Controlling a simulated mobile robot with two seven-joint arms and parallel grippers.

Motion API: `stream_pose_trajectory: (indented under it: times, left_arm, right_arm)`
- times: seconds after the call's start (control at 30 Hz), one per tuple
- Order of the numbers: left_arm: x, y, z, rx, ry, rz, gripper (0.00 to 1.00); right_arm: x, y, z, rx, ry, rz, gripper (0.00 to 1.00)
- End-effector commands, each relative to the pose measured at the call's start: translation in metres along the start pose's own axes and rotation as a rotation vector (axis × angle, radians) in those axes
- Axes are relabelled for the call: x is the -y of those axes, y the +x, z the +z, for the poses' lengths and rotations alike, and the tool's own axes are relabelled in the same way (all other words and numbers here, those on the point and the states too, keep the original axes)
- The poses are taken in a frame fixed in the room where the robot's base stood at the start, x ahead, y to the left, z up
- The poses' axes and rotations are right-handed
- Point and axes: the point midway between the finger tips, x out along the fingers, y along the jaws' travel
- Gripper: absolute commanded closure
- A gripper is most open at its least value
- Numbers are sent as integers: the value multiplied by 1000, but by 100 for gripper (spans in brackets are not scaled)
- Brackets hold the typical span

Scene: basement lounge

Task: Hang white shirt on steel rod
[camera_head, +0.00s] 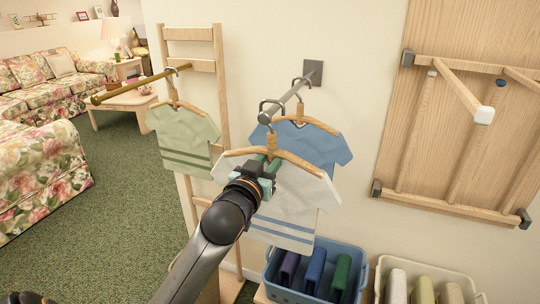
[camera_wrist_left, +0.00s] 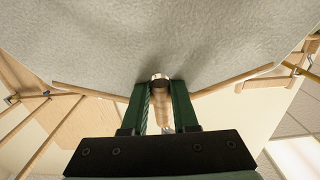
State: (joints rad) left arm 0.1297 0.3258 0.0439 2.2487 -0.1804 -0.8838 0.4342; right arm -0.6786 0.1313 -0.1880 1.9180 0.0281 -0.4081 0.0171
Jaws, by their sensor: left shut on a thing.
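The white shirt (camera_head: 290,212) has blue stripes at its hem and hangs from a wooden hanger (camera_head: 300,160). My left gripper (camera_head: 268,168) is shut on the neck of that hanger; the left wrist view shows the fingers (camera_wrist_left: 162,105) on either side of it, with the pale shirt cloth (camera_wrist_left: 150,40) beyond. The hanger's hook (camera_head: 271,105) is at the free front end of the steel rod (camera_head: 287,100). I cannot tell whether it is around the rod or in front of it. The rod sticks out from a grey wall plate. My right gripper is not in view.
A blue shirt (camera_head: 322,143) hangs further back on the steel rod. A green shirt (camera_head: 184,138) hangs on a brass rod (camera_head: 135,86) at left. A blue basket (camera_head: 318,292) and a cream basket (camera_head: 432,270) stand below. A wooden wall rack (camera_head: 415,130) juts out at right.

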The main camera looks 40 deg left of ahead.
Motion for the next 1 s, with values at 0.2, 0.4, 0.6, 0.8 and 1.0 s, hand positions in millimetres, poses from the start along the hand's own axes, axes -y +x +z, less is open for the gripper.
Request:
stream_pose_trajectory:
  times: [0.2, 0.4, 0.6, 0.8, 1.0]
  left_arm:
    - [0, 0, 4, -3, 0, 0, 100]
    - [0, 0, 4, -3, 0, 0, 100]
    - [0, 0, 4, -3, 0, 0, 57]
    - [0, 0, 5, -1, 0, 0, 38]
    - [0, 0, 6, 2, 0, 0, 38]
  right_arm:
    - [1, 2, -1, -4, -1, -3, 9]
    - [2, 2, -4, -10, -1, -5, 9]
    - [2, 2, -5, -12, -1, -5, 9]
    - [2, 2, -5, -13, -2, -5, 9]
    - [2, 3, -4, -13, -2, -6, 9]
